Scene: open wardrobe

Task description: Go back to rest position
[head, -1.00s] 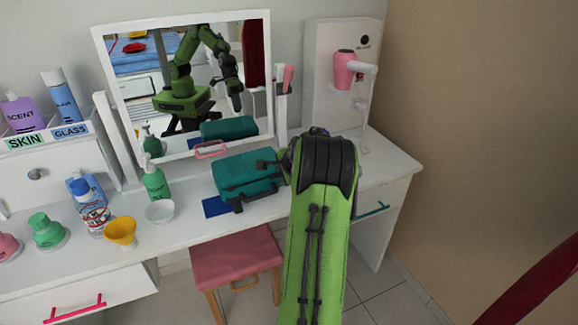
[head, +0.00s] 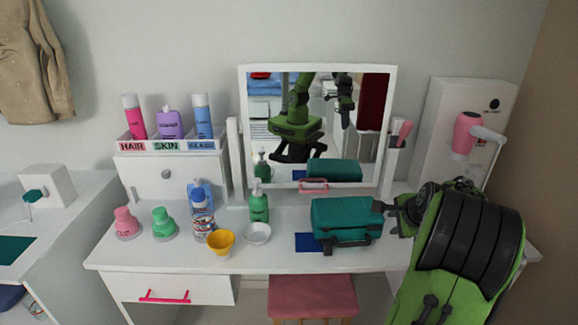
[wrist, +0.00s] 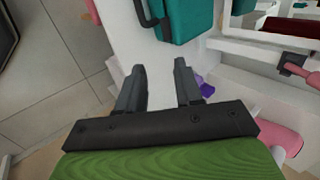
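My gripper (wrist: 160,78) shows in the wrist view with its two dark fingers apart and nothing between them. In the head view my gripper (head: 393,212) is at the right side of the teal case (head: 347,220), with a small or no visible gap; I cannot tell whether they touch. The case stands on the white dressing table (head: 190,262), partly over a blue patch (head: 309,243). It also shows at the top of the wrist view (wrist: 188,18). My green and black arm covers the right part of the table.
A mirror (head: 318,115) stands behind the case, and a pink hair dryer (head: 466,132) hangs at right. A green pump bottle (head: 258,204), yellow cup (head: 221,241) and other bottles stand at left. A pink stool (head: 312,294) is in front. The tan wall bounds the right.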

